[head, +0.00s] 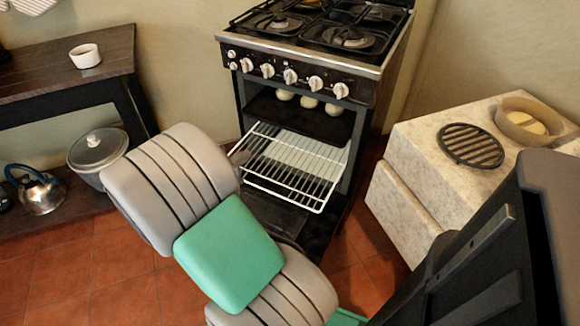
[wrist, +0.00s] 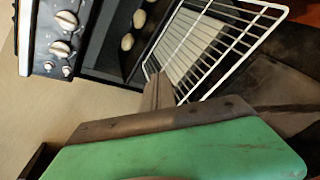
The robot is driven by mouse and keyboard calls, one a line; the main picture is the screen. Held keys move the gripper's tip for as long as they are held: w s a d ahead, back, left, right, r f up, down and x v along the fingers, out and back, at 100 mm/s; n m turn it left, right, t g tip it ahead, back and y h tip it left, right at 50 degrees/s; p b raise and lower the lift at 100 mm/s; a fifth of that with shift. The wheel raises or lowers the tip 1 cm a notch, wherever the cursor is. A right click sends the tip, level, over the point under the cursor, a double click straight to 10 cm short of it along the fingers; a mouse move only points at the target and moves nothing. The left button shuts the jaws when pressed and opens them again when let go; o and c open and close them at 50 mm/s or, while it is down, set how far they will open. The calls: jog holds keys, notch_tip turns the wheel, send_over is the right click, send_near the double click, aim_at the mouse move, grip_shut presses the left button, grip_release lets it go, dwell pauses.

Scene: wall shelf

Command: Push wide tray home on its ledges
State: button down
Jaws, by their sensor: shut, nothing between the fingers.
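The oven (head: 240,90) is open at the front. A white wire rack (head: 318,209) sticks out of it, with a pale flat panel (head: 290,152) seen through its wires. The rack also shows in the wrist view (wrist: 235,62). Above it is a wide dark tray (head: 292,120) with pale round pieces (head: 307,101) at its back. My gripper (wrist: 158,80) is shut and empty, its tips by the rack's left front side. I cannot tell whether they touch it. In the head view my arm hides most of the gripper (head: 241,154).
A stone-topped cabinet (head: 425,145) with a round grate (head: 471,145) and a bowl (head: 522,118) stands to the right. A dark shelf table (head: 115,62) with a lidded pot (head: 98,150) and a kettle (head: 40,192) is on the left. Tiled floor (head: 110,255) lies clear in front.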

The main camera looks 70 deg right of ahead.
jog(key=s+d+f+n+g+h+b, duration=0.1)
jog(key=s+d+f+n+h+b, duration=0.3)
jog(key=s+f+n+b, duration=0.15)
jog(key=n+p, duration=0.1)
jog(key=n, duration=0.2)
send_near(295, 132)
jog(key=shift+h, duration=0.4)
jog(key=d, duration=0.6)
jog(key=shift+s+f, duration=0.3)
jog(key=shift+s, duration=0.1)
jog(key=shift+d+r, duration=0.1)
jog(key=shift+d, duration=0.3)
